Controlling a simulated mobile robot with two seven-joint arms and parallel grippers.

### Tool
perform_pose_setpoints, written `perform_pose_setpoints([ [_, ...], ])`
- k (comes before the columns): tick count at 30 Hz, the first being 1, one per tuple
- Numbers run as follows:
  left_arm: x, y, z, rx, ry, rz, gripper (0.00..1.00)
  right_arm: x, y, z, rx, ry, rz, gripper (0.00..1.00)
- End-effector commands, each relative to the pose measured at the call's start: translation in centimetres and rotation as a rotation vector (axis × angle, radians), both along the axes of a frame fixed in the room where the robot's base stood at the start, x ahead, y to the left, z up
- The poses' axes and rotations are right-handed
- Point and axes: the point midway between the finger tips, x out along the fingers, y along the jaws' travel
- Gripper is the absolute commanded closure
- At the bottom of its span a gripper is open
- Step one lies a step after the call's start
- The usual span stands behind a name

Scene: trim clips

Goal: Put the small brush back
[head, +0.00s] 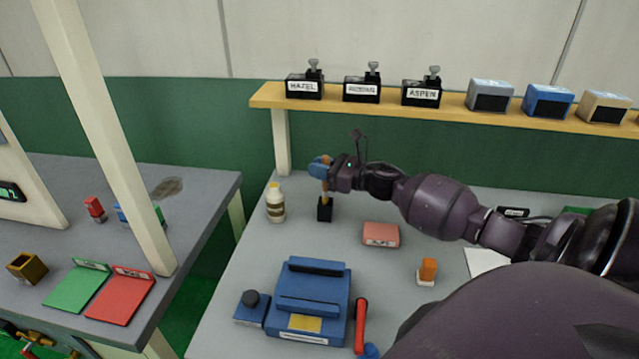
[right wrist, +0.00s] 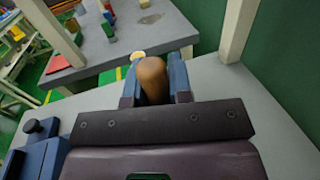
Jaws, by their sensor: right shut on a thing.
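The small brush shows as an orange-brown handle (head: 325,187) in the head view and as a rounded wooden end (right wrist: 152,80) in the right wrist view. My right gripper (head: 322,168) is shut on this handle, with a blue finger on each side in the right wrist view. The brush is held about upright above the table's back left. A small black holder (head: 325,211) is directly under the handle. I cannot tell whether the brush's lower end is inside it or just above it. My left gripper is not in view.
A white bottle (head: 275,205) stands just left of the black holder. A red box (head: 381,235) lies to the right, and a blue machine (head: 313,300) stands in front. A wooden shelf (head: 455,109) with labelled blocks runs behind. An orange-topped item (head: 427,271) stands further right.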

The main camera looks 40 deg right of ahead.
Motion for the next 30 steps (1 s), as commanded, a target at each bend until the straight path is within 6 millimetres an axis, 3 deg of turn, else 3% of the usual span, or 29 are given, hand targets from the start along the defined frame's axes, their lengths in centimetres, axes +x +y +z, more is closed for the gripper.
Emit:
perform_pose_setpoints([
  [12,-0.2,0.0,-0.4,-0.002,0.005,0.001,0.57,0.0,0.0,-4.3,0.001,0.0,-0.001,1.0],
  [26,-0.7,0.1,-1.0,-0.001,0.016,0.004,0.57,0.0,0.0,-4.9,0.0,0.0,0.0,1.0],
  [27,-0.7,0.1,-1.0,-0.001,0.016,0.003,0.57,0.0,0.0,-4.9,0.0,0.0,0.0,0.77],
  [30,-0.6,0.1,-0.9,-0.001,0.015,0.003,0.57,0.0,0.0,-4.8,0.0,0.0,0.0,0.62],
])
